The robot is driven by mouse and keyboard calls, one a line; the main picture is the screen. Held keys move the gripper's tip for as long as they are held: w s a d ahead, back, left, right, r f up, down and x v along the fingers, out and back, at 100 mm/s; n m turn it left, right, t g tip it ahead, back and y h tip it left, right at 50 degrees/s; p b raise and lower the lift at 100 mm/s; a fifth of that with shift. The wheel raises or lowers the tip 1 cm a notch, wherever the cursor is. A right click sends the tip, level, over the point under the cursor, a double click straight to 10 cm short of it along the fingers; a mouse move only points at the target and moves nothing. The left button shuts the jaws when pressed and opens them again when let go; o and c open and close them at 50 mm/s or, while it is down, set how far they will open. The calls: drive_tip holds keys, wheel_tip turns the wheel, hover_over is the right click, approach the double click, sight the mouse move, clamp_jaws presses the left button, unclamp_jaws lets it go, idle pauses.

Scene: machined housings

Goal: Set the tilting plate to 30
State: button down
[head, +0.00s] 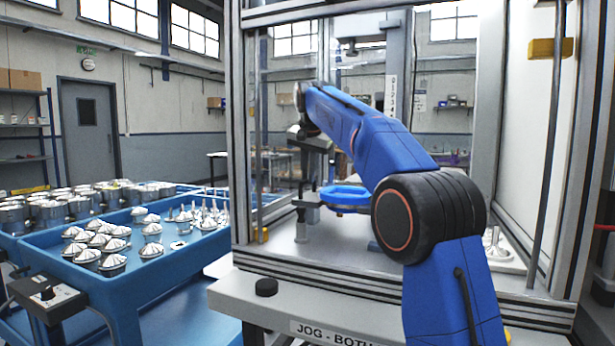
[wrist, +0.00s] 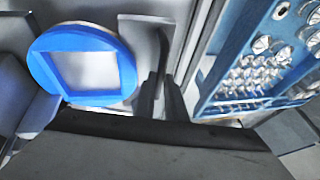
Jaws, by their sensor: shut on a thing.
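The blue round plate (head: 347,196) with a pale square middle is inside the machine frame and looks like the tilting plate. It also shows at the upper left of the wrist view (wrist: 84,66). My gripper (head: 318,184) points down just left of the plate. In the wrist view my gripper's dark fingers (wrist: 161,100) are close together around the lower end of a thin dark bar (wrist: 163,52), right of the plate. I cannot tell how the bar joins the plate. No angle reading for the plate is legible.
Metal uprights (head: 242,130) of the machine frame stand beside my arm. A blue tray (head: 150,270) of silvery conical parts is on the left. A control box (head: 46,294) hangs at its corner. A black knob (head: 266,287) sits on the machine's front ledge.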

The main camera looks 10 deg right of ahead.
drive_tip(key=s+d+r+t+y, duration=0.1)
drive_tip(key=s+d+r, duration=0.1)
drive_tip(key=r, duration=0.4)
drive_tip(key=s+d+r+m+t+y, duration=0.1)
drive_tip(key=s+d+r+y, duration=0.1)
drive_tip(key=d+r, duration=0.3)
drive_tip(key=shift+s+d+r+t, duration=0.3)
drive_tip(key=shift+s+r, duration=0.2)
drive_tip(key=shift+s, duration=0.2)
drive_tip(key=c, duration=1.8)
unclamp_jaws()
drive_tip(key=shift+s+d, duration=0.15)
drive_tip(key=shift+d, duration=0.05)
drive_tip(key=shift+r, duration=0.2)
drive_tip(key=v, duration=0.7)
drive_tip(key=shift+s, duration=0.15)
